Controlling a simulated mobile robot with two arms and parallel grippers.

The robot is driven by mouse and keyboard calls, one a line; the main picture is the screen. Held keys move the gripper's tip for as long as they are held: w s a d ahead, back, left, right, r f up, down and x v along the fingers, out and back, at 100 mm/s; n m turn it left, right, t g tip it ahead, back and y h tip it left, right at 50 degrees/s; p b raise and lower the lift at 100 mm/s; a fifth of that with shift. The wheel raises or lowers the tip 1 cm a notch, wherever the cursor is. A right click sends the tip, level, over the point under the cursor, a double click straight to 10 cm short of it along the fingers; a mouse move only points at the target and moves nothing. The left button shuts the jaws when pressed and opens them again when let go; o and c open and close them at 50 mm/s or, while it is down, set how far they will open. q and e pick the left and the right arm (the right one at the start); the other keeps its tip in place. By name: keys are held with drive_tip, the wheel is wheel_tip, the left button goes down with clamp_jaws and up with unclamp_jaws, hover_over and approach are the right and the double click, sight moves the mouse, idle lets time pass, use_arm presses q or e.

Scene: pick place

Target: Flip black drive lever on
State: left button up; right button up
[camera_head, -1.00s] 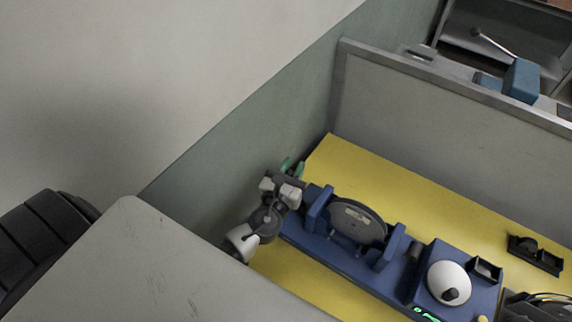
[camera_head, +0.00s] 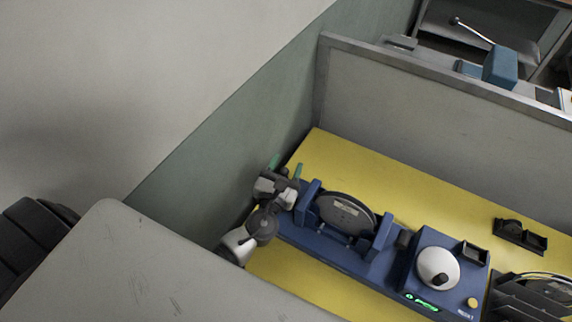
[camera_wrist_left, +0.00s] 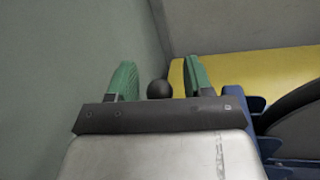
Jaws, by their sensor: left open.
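My left gripper (camera_head: 285,168) is open at the left end of the blue machine (camera_head: 325,246), close to the green-grey wall. In the left wrist view its two green fingers (camera_wrist_left: 160,78) stand apart on either side of a round black knob (camera_wrist_left: 159,89). The knob looks like the end of the black drive lever; its shaft is hidden behind the gripper. I cannot tell whether either finger touches it. In the head view the lever is hidden by the gripper. My right gripper is not in view.
The machine carries a grey disc (camera_head: 346,214) and a white dome (camera_head: 438,267) with a black knob, by a green-lit display (camera_head: 421,302). It sits on a yellow tabletop (camera_head: 400,178). A grey partition (camera_head: 430,110) stands behind; a black holder (camera_head: 520,236) lies right.

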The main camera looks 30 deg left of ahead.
use_arm(q)
drive_tip(key=s+b, duration=0.3)
drive_tip(key=s, duration=0.7)
drive_tip(key=shift+s+d+f, duration=0.25)
drive_tip(key=shift+d+f, duration=0.15)
drive_tip(key=shift+d, duration=0.05)
